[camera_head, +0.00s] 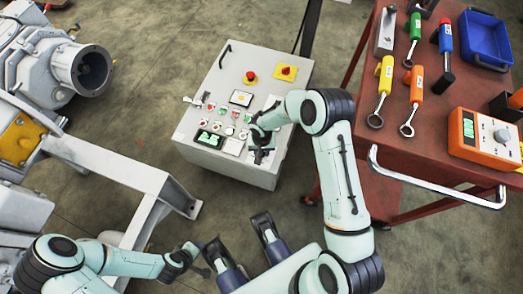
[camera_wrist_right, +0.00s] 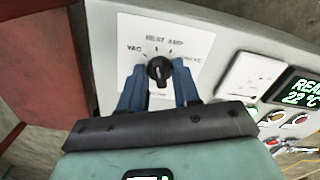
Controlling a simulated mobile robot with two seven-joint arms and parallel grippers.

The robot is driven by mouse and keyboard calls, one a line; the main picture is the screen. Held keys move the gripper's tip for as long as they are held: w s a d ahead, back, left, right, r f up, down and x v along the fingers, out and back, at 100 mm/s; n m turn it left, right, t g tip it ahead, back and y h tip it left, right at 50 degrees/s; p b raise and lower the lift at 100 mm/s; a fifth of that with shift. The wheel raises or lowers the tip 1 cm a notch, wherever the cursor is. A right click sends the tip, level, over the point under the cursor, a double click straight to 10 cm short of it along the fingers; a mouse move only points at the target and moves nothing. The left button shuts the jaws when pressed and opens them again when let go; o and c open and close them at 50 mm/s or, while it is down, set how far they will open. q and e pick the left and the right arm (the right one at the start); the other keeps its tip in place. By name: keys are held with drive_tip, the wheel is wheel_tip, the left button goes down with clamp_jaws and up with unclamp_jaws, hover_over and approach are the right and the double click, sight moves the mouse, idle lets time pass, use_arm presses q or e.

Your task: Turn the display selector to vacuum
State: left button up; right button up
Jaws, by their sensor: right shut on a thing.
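The display selector (camera_wrist_right: 159,70) is a small black knob on a white plate (camera_wrist_right: 128,28) in the right wrist view. Labels stand around it: VAC at the left, HEAT and AMP above, and one at the right partly hidden. I cannot tell clearly which label its pointer faces. My right gripper (camera_wrist_right: 160,88) is shut on the knob, one blue finger on each side. In the head view my right gripper (camera_head: 262,146) is at the lower right of the control box and hides the knob. My left gripper (camera_head: 240,235) is open and empty, in front of the box.
The grey control box (camera_head: 245,60) carries buttons, a green-lit display (camera_head: 209,138) and a red emergency button (camera_head: 250,76). A red tool cart (camera_head: 445,95) with wrenches, a blue bin (camera_head: 487,38) and an orange meter (camera_head: 482,137) stands at the right. Grey machinery (camera_head: 60,75) is at the left.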

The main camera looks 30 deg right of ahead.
drive_tip(key=shift+n, duration=0.3)
drive_tip(key=n, duration=0.3)
use_arm(q)
drive_tip(key=shift+w+a+f, duration=0.25)
drive_tip(key=shift+w+f, duration=0.1)
drive_tip(key=shift+w, duration=0.1)
use_arm(e)
drive_tip(key=shift+n, duration=2)
drive_tip(key=o, duration=1.1)
drive_tip(key=shift+c, duration=0.2)
use_arm(q)
drive_tip(key=s+d+r+g+p, duration=0.1)
drive_tip(key=s+d+r+p, duration=0.1)
drive_tip(key=s+r, duration=0.1)
drive_tip(key=shift+s+d+r+h, duration=0.15)
drive_tip(key=shift+s+r+h, duration=0.15)
drive_tip(key=shift+s, duration=0.55)
use_arm(e)
wheel_tip(320, 180, up, 13)
drive_tip(key=shift+r, duration=0.2)
